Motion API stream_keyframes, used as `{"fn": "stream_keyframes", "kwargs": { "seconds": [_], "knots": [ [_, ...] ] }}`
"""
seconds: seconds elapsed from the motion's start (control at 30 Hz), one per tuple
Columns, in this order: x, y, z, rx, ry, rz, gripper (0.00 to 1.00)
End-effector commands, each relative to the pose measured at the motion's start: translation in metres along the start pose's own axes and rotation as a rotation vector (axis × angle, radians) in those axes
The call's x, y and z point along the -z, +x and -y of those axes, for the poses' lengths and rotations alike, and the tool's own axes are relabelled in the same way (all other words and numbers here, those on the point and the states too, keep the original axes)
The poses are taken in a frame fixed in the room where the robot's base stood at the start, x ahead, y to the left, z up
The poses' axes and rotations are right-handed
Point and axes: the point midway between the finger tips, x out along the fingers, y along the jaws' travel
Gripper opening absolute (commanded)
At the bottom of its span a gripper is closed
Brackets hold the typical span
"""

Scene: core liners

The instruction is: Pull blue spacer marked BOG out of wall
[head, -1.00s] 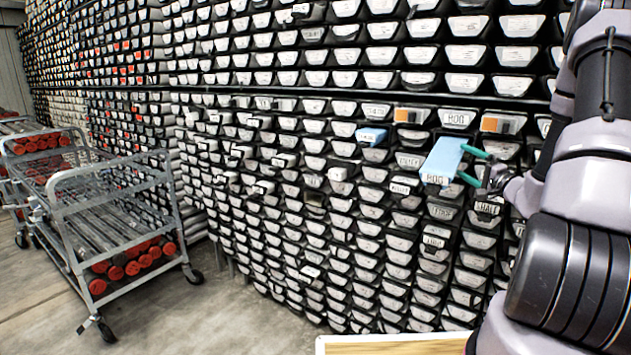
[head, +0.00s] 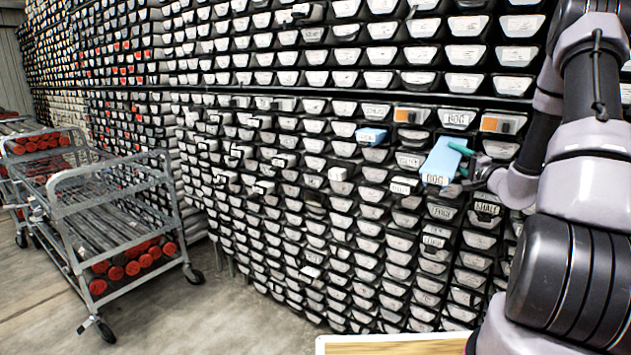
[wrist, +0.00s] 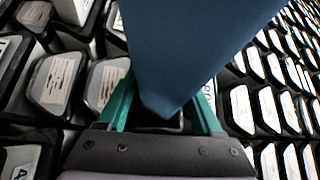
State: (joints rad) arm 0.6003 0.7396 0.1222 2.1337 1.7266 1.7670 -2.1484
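The blue spacer marked BOG (head: 441,160) sticks out of the wall of trays, its lettered end facing outward. My gripper (head: 463,168) is at its right side in the head view, with a green finger near its upper edge. In the wrist view the blue spacer (wrist: 185,45) looms large and dark in front of my gripper (wrist: 165,108). The two green fingers stand wide apart, one on each side of the spacer's near end. The spacer hides the fingertips, and I cannot tell whether they touch it.
Another blue spacer (head: 371,135) sticks out of the wall to the left. Two orange-and-white blocks, one at the upper left (head: 411,116) and one at the upper right (head: 502,123), are close by. A metal cart (head: 110,215) stands on the left; the floor between has free room.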

Motion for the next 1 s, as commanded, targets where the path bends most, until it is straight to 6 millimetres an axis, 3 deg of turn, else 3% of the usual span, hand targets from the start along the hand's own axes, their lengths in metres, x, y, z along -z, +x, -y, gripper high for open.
{"fn": "stream_keyframes", "kwargs": {
  "seconds": [0.1,0.37,1.0],
  "knots": [
    [0.000,0.000,0.000,0.000,0.000,0.000,0.00],
    [-0.003,-0.002,0.002,0.000,0.000,0.000,0.00],
    [-0.043,-0.032,0.014,0.001,0.001,0.001,0.00]
  ]
}}
